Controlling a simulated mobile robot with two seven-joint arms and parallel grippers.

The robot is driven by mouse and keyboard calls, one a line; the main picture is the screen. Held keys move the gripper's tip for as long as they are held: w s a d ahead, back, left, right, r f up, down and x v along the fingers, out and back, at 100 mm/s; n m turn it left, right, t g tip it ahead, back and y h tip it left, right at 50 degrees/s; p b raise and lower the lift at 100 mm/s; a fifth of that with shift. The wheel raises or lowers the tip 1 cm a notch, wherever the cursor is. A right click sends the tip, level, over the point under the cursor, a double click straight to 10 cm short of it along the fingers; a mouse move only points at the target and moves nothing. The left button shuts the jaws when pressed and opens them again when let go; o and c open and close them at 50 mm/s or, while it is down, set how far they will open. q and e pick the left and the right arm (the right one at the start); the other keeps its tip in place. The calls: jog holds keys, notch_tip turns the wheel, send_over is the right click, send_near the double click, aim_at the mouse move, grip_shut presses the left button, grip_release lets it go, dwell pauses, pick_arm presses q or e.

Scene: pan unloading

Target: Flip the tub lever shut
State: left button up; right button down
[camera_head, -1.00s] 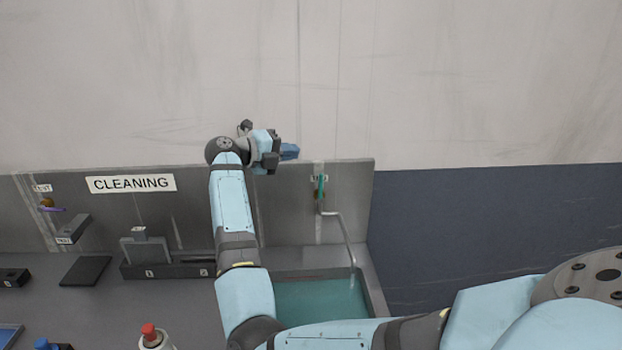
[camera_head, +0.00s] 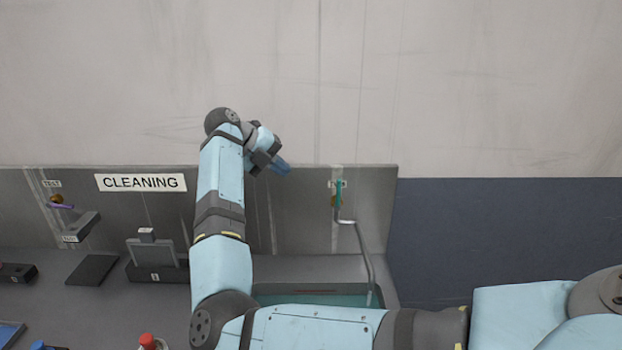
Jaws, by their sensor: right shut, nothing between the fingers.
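The tub (camera_head: 290,287) is the sunken basin with teal inside, low in the middle of the head view and partly hidden behind my right arm. A bent grey spout (camera_head: 365,250) runs down into it from the back panel. At the top of the spout is a small upright teal lever (camera_head: 338,193) with an orange-brown part beside it. My right gripper (camera_head: 282,166) is shut and empty, with blue fingertips. It is left of the lever and a little higher in the picture, apart from it. My left gripper is out of view.
The grey back panel (camera_head: 296,220) carries a CLEANING sign (camera_head: 140,182). On the counter are a grey block stand (camera_head: 152,262), a dark flat pad (camera_head: 93,270) and a red-capped bottle (camera_head: 148,341). A purple lever (camera_head: 62,206) sits far left.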

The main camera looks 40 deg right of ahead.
aim_at(338, 194)
jog(key=s+d+r+p+x, duration=0.1)
jog(key=d+r+p+x, duration=0.1)
jog(key=x, duration=1)
jog(key=shift+p, duration=0.8)
jog(key=shift+d, duration=0.1)
jog(key=shift+d, duration=0.15)
